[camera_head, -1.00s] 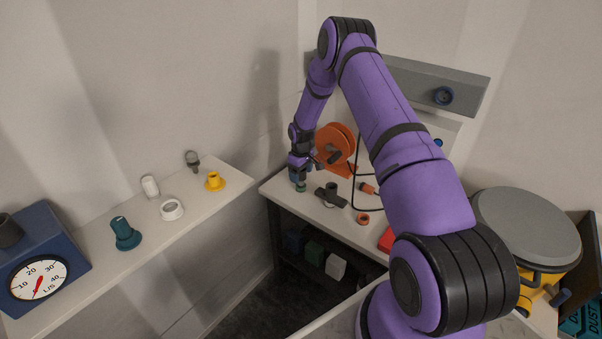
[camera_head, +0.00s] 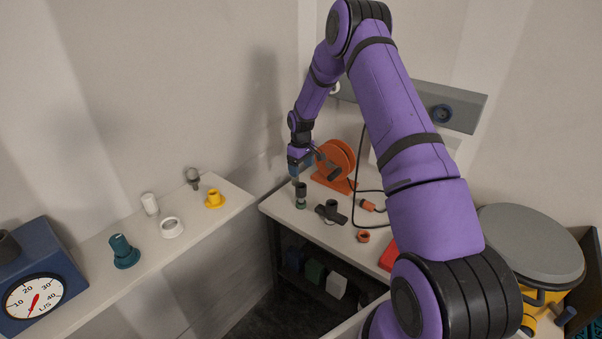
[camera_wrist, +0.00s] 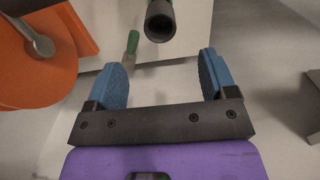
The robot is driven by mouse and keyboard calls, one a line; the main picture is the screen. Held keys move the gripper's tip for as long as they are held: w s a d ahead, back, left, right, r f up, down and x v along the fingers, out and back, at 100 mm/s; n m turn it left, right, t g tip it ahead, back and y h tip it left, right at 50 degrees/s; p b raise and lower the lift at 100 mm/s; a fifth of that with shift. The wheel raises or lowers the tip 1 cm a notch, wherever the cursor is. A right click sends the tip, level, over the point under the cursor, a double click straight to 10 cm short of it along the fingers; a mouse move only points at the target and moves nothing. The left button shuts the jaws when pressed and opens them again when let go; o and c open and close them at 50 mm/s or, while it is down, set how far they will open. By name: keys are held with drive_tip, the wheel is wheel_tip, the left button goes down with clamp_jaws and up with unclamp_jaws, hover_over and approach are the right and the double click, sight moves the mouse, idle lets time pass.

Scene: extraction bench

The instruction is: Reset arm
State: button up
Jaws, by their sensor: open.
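My purple arm reaches over the back bench, and my gripper (camera_head: 297,172) hangs just above a small dark upright fitting with a green base (camera_head: 300,196). In the wrist view my gripper (camera_wrist: 165,80) has its two blue fingers wide apart with nothing between them. The dark open-ended tube of the fitting (camera_wrist: 160,22) shows beyond the fingertips, apart from them. A green-handled item (camera_wrist: 132,42) lies to its left.
An orange reel (camera_head: 337,160) stands close to the right of my gripper. A dark tee fitting (camera_head: 330,212), an orange ring (camera_head: 363,236) and a cable lie on the bench (camera_head: 285,215). The left shelf (camera_head: 140,240) holds several fittings and a gauge box (camera_head: 40,280).

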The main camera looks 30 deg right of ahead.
idle(0.4)
drive_tip(key=s+a+r+m+t, duration=0.1)
drive_tip(key=s+a+r, duration=0.35)
drive_tip(key=r, duration=0.65)
drive_tip(key=s+a+r+t+h, duration=0.1)
drive_tip(key=s+a+r, duration=0.2)
drive_tip(key=s+r, duration=0.55)
drive_tip(key=s+a+r+m, duration=0.15)
drive_tip(key=a+r, duration=0.25)
drive_tip(key=r, duration=0.9)
drive_tip(key=s+a+r+t, duration=0.1)
drive_tip(key=s+a+r, duration=0.1)
drive_tip(key=s+r, duration=0.35)
drive_tip(key=s+a+r+t, duration=0.1)
drive_tip(key=s+a+r, duration=0.1)
drive_tip(key=s, duration=0.7)
drive_tip(key=s+a+m+t+y, duration=0.1)
drive_tip(key=s+a, duration=0.2)
drive_tip(key=s, duration=1.3)
